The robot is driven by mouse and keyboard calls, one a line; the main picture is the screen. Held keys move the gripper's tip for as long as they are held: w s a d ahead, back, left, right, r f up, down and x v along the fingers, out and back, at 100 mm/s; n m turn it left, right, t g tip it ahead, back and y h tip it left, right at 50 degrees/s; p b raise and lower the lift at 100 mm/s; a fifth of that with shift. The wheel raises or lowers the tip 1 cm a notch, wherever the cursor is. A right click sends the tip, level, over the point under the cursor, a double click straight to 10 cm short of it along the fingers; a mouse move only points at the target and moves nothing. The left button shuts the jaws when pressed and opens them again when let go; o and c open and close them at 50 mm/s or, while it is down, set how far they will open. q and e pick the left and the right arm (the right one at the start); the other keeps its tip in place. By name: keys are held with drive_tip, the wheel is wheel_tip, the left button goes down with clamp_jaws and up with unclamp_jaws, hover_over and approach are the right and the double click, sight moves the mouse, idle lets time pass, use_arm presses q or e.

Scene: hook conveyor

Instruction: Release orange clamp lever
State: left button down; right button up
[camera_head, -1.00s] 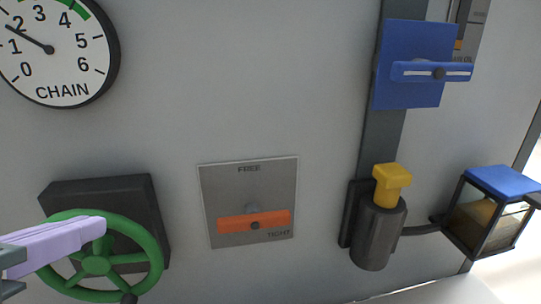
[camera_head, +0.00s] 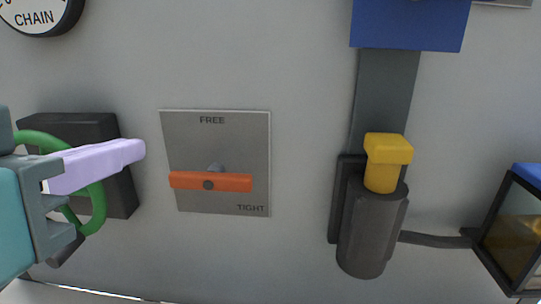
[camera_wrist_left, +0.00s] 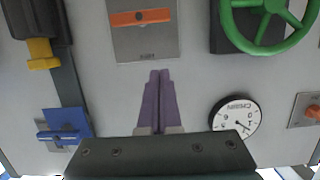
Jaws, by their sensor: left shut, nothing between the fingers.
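The orange clamp lever (camera_head: 211,181) lies level across a grey plate (camera_head: 240,150) marked FREE at the top and TIGHT at the lower right. The lever also shows at the top of the left wrist view (camera_wrist_left: 142,18), with the plate upside down there. My left gripper (camera_head: 140,150) has lilac fingers pressed together with nothing between them. In the head view its tips are left of the plate and apart from the lever. In the left wrist view the shut fingers (camera_wrist_left: 160,75) point toward the plate. My right gripper is not in view.
A green handwheel (camera_head: 97,205) on a dark block is partly hidden behind my left gripper. A yellow plunger (camera_head: 388,150) on a dark cylinder stands right of the plate. A dial marked CHAIN (camera_head: 38,15) and a blue panel (camera_head: 410,25) are above. The wall around the plate is clear.

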use_arm(q)
hover_over(210, 182)
drive_tip(key=s+a, duration=0.2)
drive_tip(key=a, duration=0.1)
wheel_tip(210, 182, down, 2)
drive_tip(key=f, duration=0.4)
drive_tip(key=shift+w+a+f, duration=0.15)
drive_tip(key=shift+w+f, duration=0.1)
drive_tip(key=shift+w+b, duration=0.1)
drive_tip(key=shift+b, duration=0.25)
